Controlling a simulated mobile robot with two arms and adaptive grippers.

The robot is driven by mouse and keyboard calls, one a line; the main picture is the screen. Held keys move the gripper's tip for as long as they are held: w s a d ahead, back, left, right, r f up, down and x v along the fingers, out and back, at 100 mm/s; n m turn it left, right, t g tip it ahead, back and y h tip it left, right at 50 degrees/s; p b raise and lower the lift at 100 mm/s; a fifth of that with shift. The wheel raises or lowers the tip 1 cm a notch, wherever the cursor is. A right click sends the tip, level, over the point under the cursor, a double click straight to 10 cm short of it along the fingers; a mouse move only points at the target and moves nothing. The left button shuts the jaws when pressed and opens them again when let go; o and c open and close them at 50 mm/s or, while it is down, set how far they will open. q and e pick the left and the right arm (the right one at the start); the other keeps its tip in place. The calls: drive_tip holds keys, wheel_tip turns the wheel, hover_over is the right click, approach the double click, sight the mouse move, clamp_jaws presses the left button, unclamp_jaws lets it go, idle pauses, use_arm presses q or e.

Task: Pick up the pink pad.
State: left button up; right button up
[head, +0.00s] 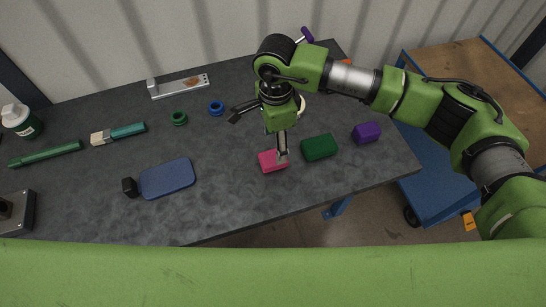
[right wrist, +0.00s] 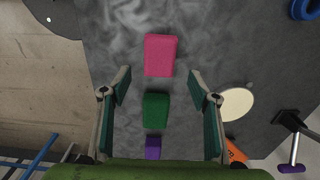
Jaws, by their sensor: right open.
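The pink pad (head: 272,161) lies on the dark grey table near its front edge. In the right wrist view the pink pad (right wrist: 160,55) lies just beyond the fingertips, roughly centred between their lines. My right gripper (head: 260,134) is open and empty above the table; one finger overlaps the pad in the head view. In the right wrist view its open fingers (right wrist: 160,82) spread to either side of a green pad (right wrist: 156,110), which lies lower down. Whether a finger touches the pink pad, I cannot tell. My left gripper is not in view.
The green pad (head: 319,147) and a purple block (head: 366,132) lie to the right of the pink pad. A blue paddle-like piece (head: 166,178), a green ring (head: 179,118) and a blue ring (head: 216,108) lie to the left. The table's front edge is close.

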sight(273, 160)
drive_tip(key=shift+f, duration=0.85)
drive_tip(key=f, duration=0.1)
drive_tip(key=f+p, duration=0.1)
drive_tip(key=f, duration=0.1)
drive_tip(key=f+p, duration=0.1)
drive_tip(key=f, duration=0.1)
drive_tip(key=shift+d, duration=0.25)
drive_tip(key=shift+f, duration=0.25)
drive_tip(key=c, duration=1.1)
